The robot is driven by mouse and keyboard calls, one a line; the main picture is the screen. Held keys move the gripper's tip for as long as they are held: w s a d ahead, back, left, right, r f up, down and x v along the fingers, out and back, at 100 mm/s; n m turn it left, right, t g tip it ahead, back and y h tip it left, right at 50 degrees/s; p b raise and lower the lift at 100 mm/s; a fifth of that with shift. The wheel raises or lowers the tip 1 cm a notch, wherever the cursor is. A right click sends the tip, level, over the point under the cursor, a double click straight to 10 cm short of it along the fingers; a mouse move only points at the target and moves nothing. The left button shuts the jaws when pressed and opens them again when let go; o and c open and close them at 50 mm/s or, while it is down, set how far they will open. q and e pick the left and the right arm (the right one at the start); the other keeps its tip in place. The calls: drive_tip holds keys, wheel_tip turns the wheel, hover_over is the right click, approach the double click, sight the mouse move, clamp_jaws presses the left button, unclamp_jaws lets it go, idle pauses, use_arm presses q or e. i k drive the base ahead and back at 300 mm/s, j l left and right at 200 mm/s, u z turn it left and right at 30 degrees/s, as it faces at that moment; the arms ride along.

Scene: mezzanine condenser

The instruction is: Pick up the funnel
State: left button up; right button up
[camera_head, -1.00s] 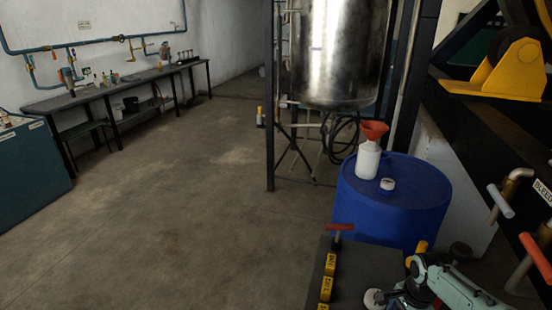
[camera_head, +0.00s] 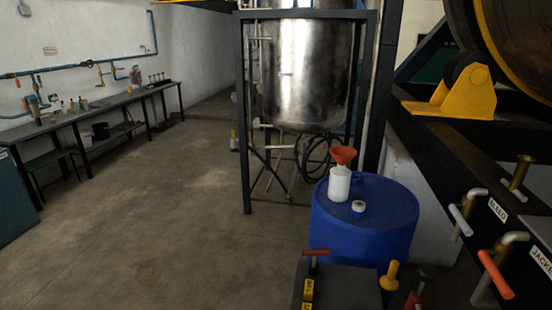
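The red-orange funnel (camera_head: 344,155) sits in the mouth of a white bottle (camera_head: 339,184), wide end up. The bottle stands upright on top of a blue drum (camera_head: 362,232). A small white round cap or jar (camera_head: 358,206) lies on the drum beside the bottle. Neither of my grippers shows in the current view.
A dark stand (camera_head: 345,284) with a red T-handle (camera_head: 316,252) is in front of the drum. A steel tank (camera_head: 305,75) in a dark frame stands behind it. Pipe valves with red (camera_head: 495,275) and grey handles are at right. Open floor (camera_head: 150,230) lies left.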

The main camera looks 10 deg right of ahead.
sight(343, 154)
drive_tip(key=j+u, duration=0.1)
drive_tip(key=u, duration=0.35)
drive_tip(key=i+j+u, duration=0.15)
drive_tip(key=j, duration=0.15)
drive_tip(key=i+j+u, duration=0.2)
drive_tip(key=j, duration=0.15)
drive_tip(key=i+j+u, duration=0.15)
drive_tip(key=j, duration=0.15)
drive_tip(key=i+j+z, duration=0.2)
drive_tip(key=i+z, duration=0.15)
drive_tip(key=i, duration=0.2)
drive_tip(key=i+j+z, duration=0.35)
drive_tip(key=i+z, duration=0.2)
drive_tip(key=z, duration=0.2)
drive_tip(key=i+l+z, duration=0.1)
drive_tip(key=z, duration=0.3)
drive_tip(key=i+j+z, duration=0.1)
drive_tip(key=i+z, duration=0.3)
drive_tip(key=i+j+z, duration=0.1)
drive_tip(key=z, duration=0.3)
drive_tip(key=i+z, duration=0.5)
drive_tip(key=z, duration=0.25)
drive_tip(key=j+z, duration=0.1)
drive_tip(key=z, duration=0.8)
